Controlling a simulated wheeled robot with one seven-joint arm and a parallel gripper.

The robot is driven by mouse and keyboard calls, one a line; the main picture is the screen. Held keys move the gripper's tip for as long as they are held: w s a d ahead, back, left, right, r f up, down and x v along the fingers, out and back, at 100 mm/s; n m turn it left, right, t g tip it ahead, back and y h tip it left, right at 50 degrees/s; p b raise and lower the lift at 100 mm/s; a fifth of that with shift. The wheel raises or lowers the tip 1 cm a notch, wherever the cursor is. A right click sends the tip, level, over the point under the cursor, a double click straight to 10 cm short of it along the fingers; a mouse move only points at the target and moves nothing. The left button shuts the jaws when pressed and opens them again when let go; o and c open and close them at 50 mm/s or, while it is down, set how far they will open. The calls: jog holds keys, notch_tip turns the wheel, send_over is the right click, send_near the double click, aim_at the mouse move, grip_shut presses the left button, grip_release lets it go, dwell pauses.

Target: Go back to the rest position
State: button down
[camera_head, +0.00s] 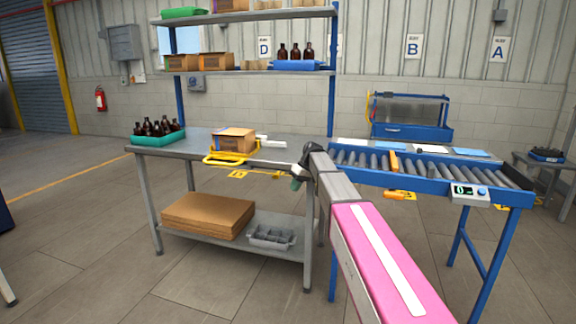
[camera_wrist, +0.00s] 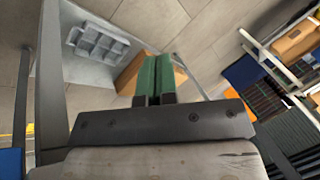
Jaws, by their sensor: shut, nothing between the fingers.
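My gripper (camera_head: 297,182) is at the end of my outstretched arm, at the right end of the grey workbench (camera_head: 195,146), beside the roller conveyor. In the wrist view its two green fingers (camera_wrist: 153,78) lie together with nothing between them. Amber bottles (camera_head: 155,128) stand in a green tray (camera_head: 150,138) at the bench's left end, well away from my gripper. More amber bottles (camera_head: 295,51) stand on the shelf above. An open cardboard box (camera_head: 234,141) sits on the bench near a yellow frame (camera_head: 226,159).
The blue-framed roller conveyor (camera_head: 430,170) stands close on the right. The bench's lower shelf holds flat cardboard (camera_head: 208,214) and a grey divided tray (camera_head: 271,236), also in the wrist view (camera_wrist: 97,43). Floor in front is clear.

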jog(key=s+d+f+m+h, duration=0.1)
jog(key=s+d+f, duration=0.4)
jog(key=s, duration=0.6)
jog(key=s+d+f+m+t+h, duration=0.1)
jog(key=s+d+f+m, duration=0.3)
jog(key=s+f, duration=0.6)
jog(key=s+d+f+m+h, duration=0.3)
jog(key=s+d+f, duration=0.4)
jog(key=s, duration=0.5)
jog(key=shift+s+f, duration=0.25)
jog(key=shift+f, duration=0.05)
